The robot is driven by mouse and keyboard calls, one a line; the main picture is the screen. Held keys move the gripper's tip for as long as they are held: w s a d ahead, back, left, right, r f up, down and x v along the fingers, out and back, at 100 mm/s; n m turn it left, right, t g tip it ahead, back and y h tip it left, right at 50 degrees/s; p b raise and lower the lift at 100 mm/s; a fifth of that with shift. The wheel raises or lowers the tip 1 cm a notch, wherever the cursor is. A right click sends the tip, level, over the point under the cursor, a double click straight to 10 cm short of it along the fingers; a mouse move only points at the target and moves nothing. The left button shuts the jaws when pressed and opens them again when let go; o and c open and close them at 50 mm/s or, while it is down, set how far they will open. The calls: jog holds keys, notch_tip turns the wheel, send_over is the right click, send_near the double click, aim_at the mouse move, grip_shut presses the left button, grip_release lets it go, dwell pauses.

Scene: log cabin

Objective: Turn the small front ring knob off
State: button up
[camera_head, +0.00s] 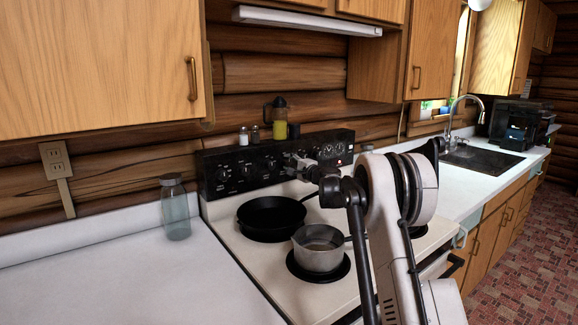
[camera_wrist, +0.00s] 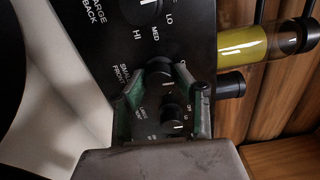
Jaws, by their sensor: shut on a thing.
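The black stove control panel (camera_head: 235,158) stands at the back of the white stove, with a row of black knobs. In the wrist view the small front knob (camera_wrist: 158,73) sits between my fingertips, beside a partly covered label reading "SMALL FRONT". My gripper (camera_wrist: 157,80) is shut on this knob, with a green-padded finger on each side. In the head view my gripper (camera_head: 301,163) is at the panel, right of its middle, and hides the knob. The knob's exact pointer setting cannot be told.
A red light (camera_head: 339,163) shows on the panel. A yellow-filled bottle (camera_head: 280,122) and shakers (camera_head: 243,136) stand behind it. A glass jar (camera_head: 175,208) is on the left counter.

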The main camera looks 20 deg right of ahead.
jog(key=shift+n, duration=0.4)
jog(key=o, duration=1.1)
jog(key=shift+s, duration=0.15)
jog(key=v, duration=1.1)
jog(key=shift+s+d, duration=0.2)
jog(key=shift+s, duration=0.15)
